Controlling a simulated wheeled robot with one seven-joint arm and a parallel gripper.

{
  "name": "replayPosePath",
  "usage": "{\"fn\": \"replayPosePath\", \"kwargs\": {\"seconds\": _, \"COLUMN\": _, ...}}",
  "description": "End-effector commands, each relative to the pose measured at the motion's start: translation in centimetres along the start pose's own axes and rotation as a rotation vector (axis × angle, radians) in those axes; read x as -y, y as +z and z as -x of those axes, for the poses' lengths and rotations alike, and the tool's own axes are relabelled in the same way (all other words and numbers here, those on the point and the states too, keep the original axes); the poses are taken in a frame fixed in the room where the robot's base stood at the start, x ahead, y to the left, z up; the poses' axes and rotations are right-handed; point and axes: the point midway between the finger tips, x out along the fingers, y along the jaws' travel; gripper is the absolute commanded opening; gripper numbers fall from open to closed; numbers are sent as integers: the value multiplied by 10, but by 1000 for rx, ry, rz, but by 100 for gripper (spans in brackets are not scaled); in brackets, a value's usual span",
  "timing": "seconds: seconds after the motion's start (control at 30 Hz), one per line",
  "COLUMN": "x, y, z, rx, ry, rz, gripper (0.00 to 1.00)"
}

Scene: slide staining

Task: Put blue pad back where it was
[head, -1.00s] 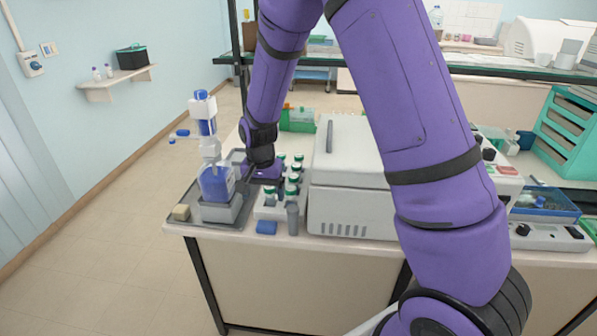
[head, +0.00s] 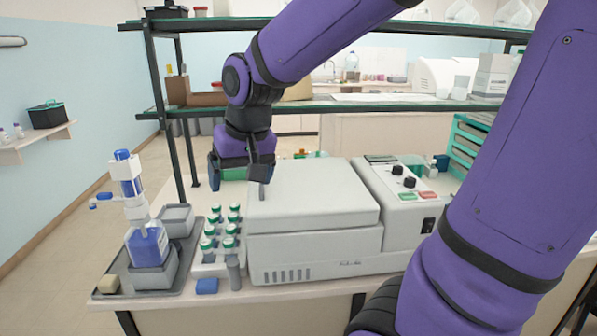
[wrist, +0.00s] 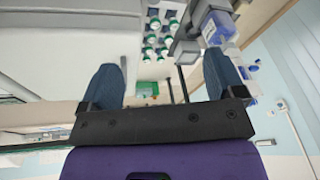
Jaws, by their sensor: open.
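The blue pad (head: 207,286) lies flat at the front edge of the bench, in front of the rack of green-capped vials (head: 209,258). I cannot make the pad out in the wrist view. My gripper (head: 238,186) is open and empty, raised over the bench behind the vials and beside the left end of the white machine. Its two blue fingers stand wide apart with nothing between them in the wrist view (wrist: 163,82). The pad is well in front of and below my gripper.
A white machine (head: 313,250) fills the middle. A shelf frame (head: 160,110) stands behind.

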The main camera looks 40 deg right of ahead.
Motion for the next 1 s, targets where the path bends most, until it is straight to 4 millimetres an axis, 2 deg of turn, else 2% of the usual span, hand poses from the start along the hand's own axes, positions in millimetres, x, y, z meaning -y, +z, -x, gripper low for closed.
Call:
{"fn": "replayPosePath", "kwargs": {"seconds": 0.03, "x": -5, "y": 10, "z": 14, "rx": -25, "ry": -4, "rz": 21, "gripper": 88}}
{"fn": "replayPosePath", "kwargs": {"seconds": 0.2, "x": -20, "y": 46, "z": 48, "rx": -86, "ry": -4, "rz": 103, "gripper": 88}}
{"fn": "replayPosePath", "kwargs": {"seconds": 0.33, "x": -30, "y": 73, "z": 67, "rx": -129, "ry": 3, "rz": 162, "gripper": 88}}
{"fn": "replayPosePath", "kwargs": {"seconds": 0.5, "x": -39, "y": 99, "z": 80, "rx": -167, "ry": 15, "rz": 217, "gripper": 88}}
{"fn": "replayPosePath", "kwargs": {"seconds": 0.7, "x": -42, "y": 109, "z": 84, "rx": -180, "ry": 22, "rz": 241, "gripper": 88}}
{"fn": "replayPosePath", "kwargs": {"seconds": 1.0, "x": -42, "y": 109, "z": 84, "rx": -180, "ry": 21, "rz": 241, "gripper": 88}}
